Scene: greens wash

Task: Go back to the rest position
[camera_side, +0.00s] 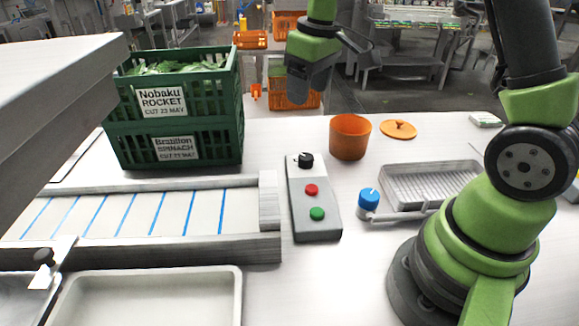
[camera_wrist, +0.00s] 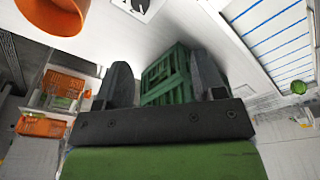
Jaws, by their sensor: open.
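My gripper (camera_wrist: 163,85) shows in the wrist view with its two dark fingers spread apart and nothing between them. In the side view my gripper (camera_side: 309,82) is raised above the far part of the table, right of the green crates, pointing down. The upper green crate (camera_side: 228,84) is labelled Nobaku Rocket and holds leafy greens. It is stacked on a lower green crate (camera_side: 225,152) labelled Bratillon Spinach. In the wrist view a green crate (camera_wrist: 168,75) shows behind the gap between the fingers, apart from them.
A control box (camera_side: 314,207) with a black knob, red and green buttons stands mid-table, beside the blue-striped conveyor (camera_side: 145,212). An orange pot (camera_side: 350,137), its lid (camera_side: 398,129), a blue-capped item (camera_side: 368,199) and a metal tray (camera_side: 428,184) stand right. A pale tray (camera_side: 150,275) is in front.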

